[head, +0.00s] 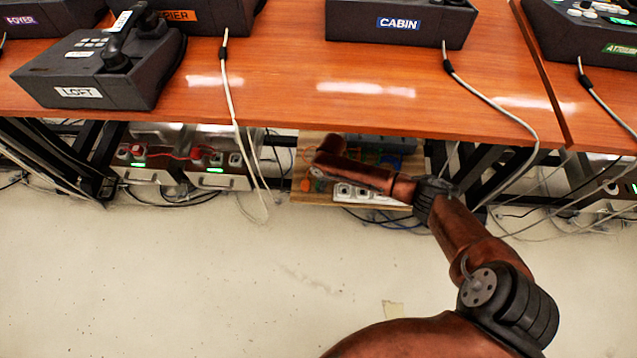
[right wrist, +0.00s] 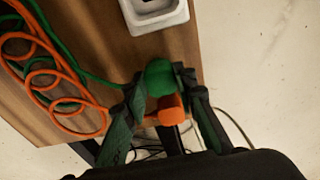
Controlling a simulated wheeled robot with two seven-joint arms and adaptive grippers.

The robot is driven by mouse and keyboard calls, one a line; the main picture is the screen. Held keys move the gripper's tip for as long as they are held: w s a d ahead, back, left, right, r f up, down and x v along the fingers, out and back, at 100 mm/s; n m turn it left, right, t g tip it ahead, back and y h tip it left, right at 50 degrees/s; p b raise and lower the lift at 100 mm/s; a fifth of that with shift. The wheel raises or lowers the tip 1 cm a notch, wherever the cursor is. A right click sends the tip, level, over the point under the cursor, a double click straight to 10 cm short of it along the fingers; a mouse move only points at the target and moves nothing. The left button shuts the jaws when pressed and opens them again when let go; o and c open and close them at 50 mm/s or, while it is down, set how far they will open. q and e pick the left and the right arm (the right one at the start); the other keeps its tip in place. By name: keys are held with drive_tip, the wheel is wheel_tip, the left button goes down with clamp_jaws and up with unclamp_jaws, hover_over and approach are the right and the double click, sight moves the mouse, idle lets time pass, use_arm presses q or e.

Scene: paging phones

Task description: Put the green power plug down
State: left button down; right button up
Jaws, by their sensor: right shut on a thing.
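The green power plug (right wrist: 158,77) is between the fingertips of my right gripper (right wrist: 163,84) in the right wrist view, and the gripper is shut on it. A green cord (right wrist: 85,67) lies to its left on the wooden board (right wrist: 95,30). An orange piece (right wrist: 171,109) shows between the fingers just below the plug; I cannot tell whether it touches it. In the head view my right arm reaches under the table, and the gripper and green plug cannot be made out there. My left gripper is not in view.
A white socket (right wrist: 155,12) sits on the board above the plug, and a coiled orange cord (right wrist: 50,75) lies at left. In the head view a socket strip (head: 365,194) lies on the board under the orange-brown table (head: 290,75). Grey cables hang nearby.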

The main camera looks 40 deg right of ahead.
drive_tip(key=shift+r, duration=0.15)
drive_tip(key=shift+f, duration=0.3)
drive_tip(key=o, duration=1.2)
drive_tip(key=shift+c, duration=0.2)
drive_tip(key=shift+r, duration=0.1)
